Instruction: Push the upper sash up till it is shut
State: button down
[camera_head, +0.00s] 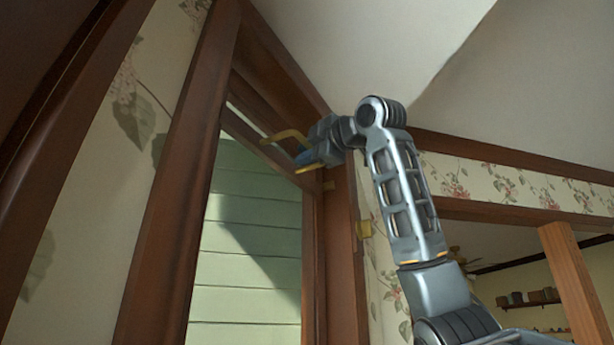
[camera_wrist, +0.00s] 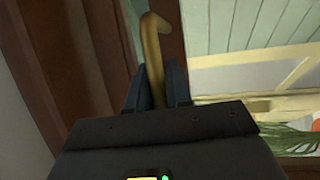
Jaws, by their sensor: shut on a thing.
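The window's upper sash shows in the head view as a brown rail (camera_head: 258,150) crossing high in the opening. A narrow pale strip lies between this rail and the frame's head; I cannot tell whether it is glass or a gap. My gripper (camera_head: 304,158) is at the rail's right part, high by the right jamb. It is shut on a curved brass hook (camera_head: 283,135).
The brown window casing (camera_head: 178,200) stands left of the opening, and the right jamb (camera_head: 341,255) stands close to my arm. The sloped ceiling (camera_head: 370,45) is just above. Pale green siding (camera_head: 245,240) shows outside. A wooden post (camera_head: 570,270) stands at the right.

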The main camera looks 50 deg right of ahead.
jog(key=shift+s+r, duration=0.1)
jog(key=shift+r, duration=1.25)
jog(key=c, duration=1.1)
grip_release()
jog(key=shift+f, duration=0.15)
jog(key=shift+b+v, duration=1.4)
jog(key=shift+v, duration=2.45)
